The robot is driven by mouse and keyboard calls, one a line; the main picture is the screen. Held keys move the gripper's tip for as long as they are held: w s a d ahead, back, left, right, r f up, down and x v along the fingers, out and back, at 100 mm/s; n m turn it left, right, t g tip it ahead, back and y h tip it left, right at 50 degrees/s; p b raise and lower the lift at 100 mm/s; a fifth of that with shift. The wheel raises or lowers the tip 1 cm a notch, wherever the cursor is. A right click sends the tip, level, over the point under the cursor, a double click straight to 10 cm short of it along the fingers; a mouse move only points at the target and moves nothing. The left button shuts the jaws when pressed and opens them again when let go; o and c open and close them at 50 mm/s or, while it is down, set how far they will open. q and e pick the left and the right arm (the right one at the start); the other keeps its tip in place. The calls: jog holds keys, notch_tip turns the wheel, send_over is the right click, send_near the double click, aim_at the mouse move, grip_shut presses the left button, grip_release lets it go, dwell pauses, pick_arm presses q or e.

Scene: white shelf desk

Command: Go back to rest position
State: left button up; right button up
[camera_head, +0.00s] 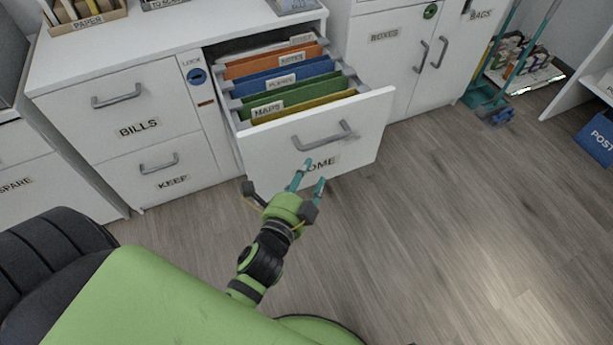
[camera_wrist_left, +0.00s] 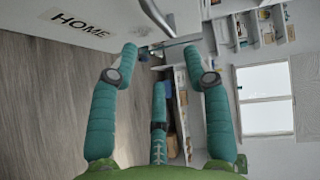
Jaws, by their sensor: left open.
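My left gripper (camera_head: 306,176) is in front of the open drawer labelled HOME (camera_head: 365,130). Its teal fingers are apart and empty, just below the drawer's grey handle (camera_head: 324,137). In the left wrist view the open fingers (camera_wrist_left: 164,72) are spread, with the handle (camera_wrist_left: 156,18) beyond them and the HOME label (camera_wrist_left: 80,24) at upper left. I cannot tell from these views how close the fingertips are to the handle; nothing is between them. My right gripper is not in view.
The drawer holds hanging folders (camera_head: 285,85) in several colours. Closed drawers labelled BILLS (camera_head: 138,128) and KEEP (camera_head: 172,181) are to its left. A closed cupboard (camera_head: 400,60) is to its right. Blue cleaning tools (camera_head: 497,110) stand at upper right. The wooden floor (camera_head: 450,220) is clear.

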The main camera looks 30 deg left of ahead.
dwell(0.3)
